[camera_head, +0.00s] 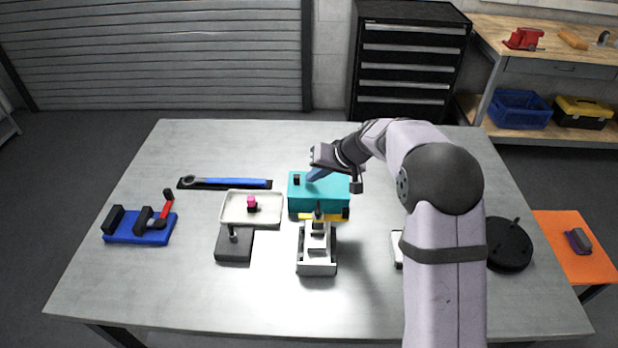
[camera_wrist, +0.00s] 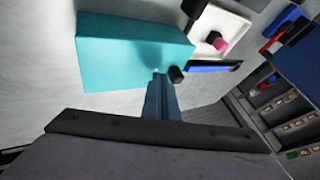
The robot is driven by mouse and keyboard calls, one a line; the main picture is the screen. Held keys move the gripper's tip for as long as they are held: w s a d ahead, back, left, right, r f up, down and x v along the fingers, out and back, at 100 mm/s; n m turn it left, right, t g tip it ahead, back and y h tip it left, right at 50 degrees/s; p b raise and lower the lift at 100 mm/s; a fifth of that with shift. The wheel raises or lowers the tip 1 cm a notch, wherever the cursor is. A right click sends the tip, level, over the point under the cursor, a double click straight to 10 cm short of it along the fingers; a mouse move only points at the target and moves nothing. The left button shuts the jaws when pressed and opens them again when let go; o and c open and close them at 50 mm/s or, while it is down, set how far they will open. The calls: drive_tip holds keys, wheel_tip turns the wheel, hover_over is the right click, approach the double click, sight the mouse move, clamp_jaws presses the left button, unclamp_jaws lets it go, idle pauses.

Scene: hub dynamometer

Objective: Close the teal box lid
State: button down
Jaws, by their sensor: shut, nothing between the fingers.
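The teal box (camera_head: 305,201) stands near the middle of the table, behind the grey and yellow fixture. Its teal top lies flat and looks closed, with a small black knob (camera_head: 297,180) at its left. The box also fills the upper left of the wrist view (camera_wrist: 125,55), with the black knob (camera_wrist: 177,75) near its edge. My gripper (camera_head: 312,177) is shut and empty, its blue fingers pointing down at the top of the box. In the wrist view the fingertips (camera_wrist: 160,76) meet the box's edge; I cannot tell whether they touch it.
The grey fixture with a yellow bar (camera_head: 317,262) stands in front of the box. A cream tray (camera_head: 232,219) with a pink-topped piece is left of it, a blue-handled wrench (camera_head: 235,182) behind. A blue vise (camera_head: 130,235) is far left, a black disc (camera_head: 509,245) right.

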sight(326, 188)
drive_tip(key=d, duration=0.1)
drive_tip(key=d+b, duration=0.1)
drive_tip(key=d, duration=0.1)
drive_tip(key=shift+s+d+r, duration=0.1)
drive_tip(key=shift+s+r, duration=0.05)
drive_tip(key=shift+r, duration=0.2)
drive_tip(key=b+v, duration=0.2)
drive_tip(key=v, duration=0.7)
drive_tip(key=shift+s, duration=0.1)
